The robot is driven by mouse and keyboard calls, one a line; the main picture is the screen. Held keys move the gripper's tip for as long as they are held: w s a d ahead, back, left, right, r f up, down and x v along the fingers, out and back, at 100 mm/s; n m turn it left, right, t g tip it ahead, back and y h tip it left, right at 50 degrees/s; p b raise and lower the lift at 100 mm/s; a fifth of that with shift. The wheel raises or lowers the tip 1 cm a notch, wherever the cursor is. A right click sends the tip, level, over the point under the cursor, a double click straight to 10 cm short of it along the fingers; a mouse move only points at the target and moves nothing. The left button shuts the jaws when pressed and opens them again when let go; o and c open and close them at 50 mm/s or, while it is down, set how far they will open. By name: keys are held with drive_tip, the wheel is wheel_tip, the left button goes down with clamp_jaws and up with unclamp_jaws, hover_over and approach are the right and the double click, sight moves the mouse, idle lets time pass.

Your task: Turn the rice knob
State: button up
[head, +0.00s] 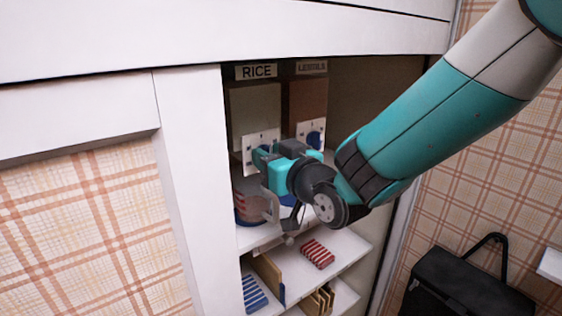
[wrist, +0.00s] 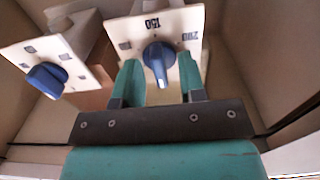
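The RICE label (head: 257,71) is above a pale dispenser (head: 255,108) in the cabinet. Its white dial plate (head: 250,141) is partly behind my gripper (head: 264,157) in the head view, and its knob is hidden there. In the wrist view, which looks upside down, the blue rice knob (wrist: 157,54) sits on a plate marked 150 and 200. The two teal fingers of my gripper (wrist: 161,66) are apart, one on each side of the knob. I cannot tell whether they touch it. The knob's pale-tipped pointer faces the bottom of the wrist picture.
The LENTILS label (head: 311,66), brown dispenser (head: 308,100) and blue knob (head: 314,139) are close on the right; that knob (wrist: 47,80) is left in the wrist view. A jar or mug (head: 249,207) stands below my gripper. A striped red item (head: 317,253) lies on a lower shelf.

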drive_tip(key=b+v, duration=1.2)
drive_tip(key=v, duration=0.5)
drive_tip(key=shift+b, duration=0.35)
drive_tip(key=shift+s+d, duration=0.1)
drive_tip(key=shift+d, duration=0.05)
drive_tip(key=s+d+f+g+h+p, duration=0.2)
drive_tip(key=s+f+g+h, duration=0.1)
drive_tip(key=s+f+g, duration=0.2)
drive_tip(key=s+d+f+g+h+p, duration=0.2)
drive_tip(key=s+f+g, duration=0.4)
drive_tip(key=s+g, duration=0.3)
drive_tip(key=shift+d+g+h+p, duration=0.4)
drive_tip(key=shift+d+g, duration=0.1)
drive_tip(key=shift+d, duration=0.25)
drive_tip(key=shift+f, duration=0.1)
